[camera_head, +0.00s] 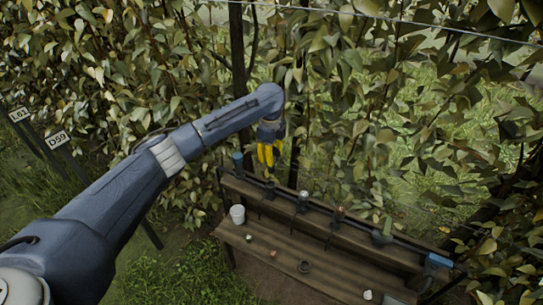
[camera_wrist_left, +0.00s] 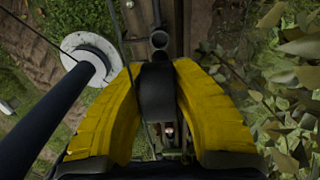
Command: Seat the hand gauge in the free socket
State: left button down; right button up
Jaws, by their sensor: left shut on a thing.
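My left gripper (camera_head: 266,155) has yellow fingers and hangs over the left part of the dark rail (camera_head: 322,216) on the bench. In the left wrist view, the gripper (camera_wrist_left: 157,100) is shut on a dark, rounded piece that looks like the hand gauge (camera_wrist_left: 156,86). Its lower part is hidden by the fingers. A round grey socket ring (camera_wrist_left: 159,40) shows just beyond the held piece. I cannot tell whether the piece touches a socket. My right gripper is not in view.
Several items stand along the rail, including a green-topped one (camera_head: 387,227). Leafy branches (camera_head: 350,80) crowd behind.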

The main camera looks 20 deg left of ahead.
aim_at(270, 173)
pick_arm(q)
jog(key=shift+f, duration=2.95)
jog(key=shift+a+f, duration=0.1)
jog(key=shift+f, duration=1.2)
jog(key=c, duration=1.1)
grip_release()
jog(key=shift+r, duration=6)
